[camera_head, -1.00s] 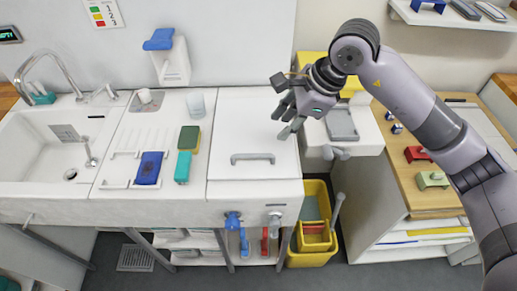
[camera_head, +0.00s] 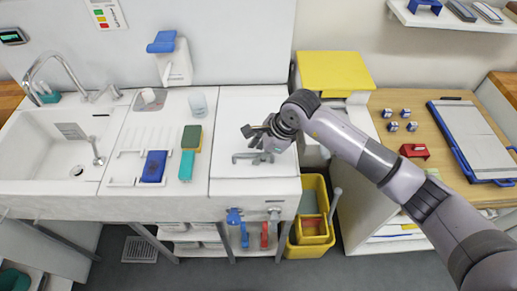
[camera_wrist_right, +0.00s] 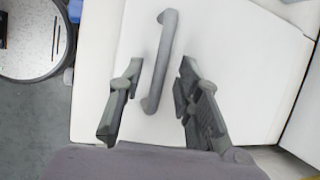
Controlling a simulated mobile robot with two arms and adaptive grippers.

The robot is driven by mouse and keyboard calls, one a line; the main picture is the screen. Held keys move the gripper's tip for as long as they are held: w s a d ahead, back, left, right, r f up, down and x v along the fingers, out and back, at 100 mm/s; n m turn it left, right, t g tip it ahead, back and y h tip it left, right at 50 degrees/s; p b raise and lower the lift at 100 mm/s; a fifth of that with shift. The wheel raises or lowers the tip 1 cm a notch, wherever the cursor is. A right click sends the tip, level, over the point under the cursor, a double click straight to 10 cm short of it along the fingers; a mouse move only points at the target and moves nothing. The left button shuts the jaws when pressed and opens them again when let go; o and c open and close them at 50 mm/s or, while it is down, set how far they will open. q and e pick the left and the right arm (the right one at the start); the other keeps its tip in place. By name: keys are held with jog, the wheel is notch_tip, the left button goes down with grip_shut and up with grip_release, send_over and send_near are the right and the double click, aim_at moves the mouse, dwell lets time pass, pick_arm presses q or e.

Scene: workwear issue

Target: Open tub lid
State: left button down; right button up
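The tub lid (camera_head: 245,108) is a flat white panel in the counter, right of the ribbed drainer. It lies closed. Its grey bar handle (camera_head: 240,158) sits near the front edge; it also shows in the right wrist view (camera_wrist_right: 162,55). My right gripper (camera_head: 254,144) is over the lid, close to the handle and covering part of it. In the wrist view the right gripper's fingers (camera_wrist_right: 161,68) are spread, one on each side of the handle, with gaps to it. Whether the fingers reach down to handle height I cannot tell. My left gripper is not in view.
Left of the lid are a green-yellow sponge (camera_head: 191,137), a teal block (camera_head: 186,166), a blue pad (camera_head: 154,166) and a clear cup (camera_head: 198,104). The sink (camera_head: 50,150) is farther left. A yellow bin (camera_head: 314,190) stands below right. A wooden worktop (camera_head: 430,140) is at the right.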

jog(key=shift+c, duration=0.2)
grip_shut()
jog(key=shift+r, duration=0.1)
dwell(0.5)
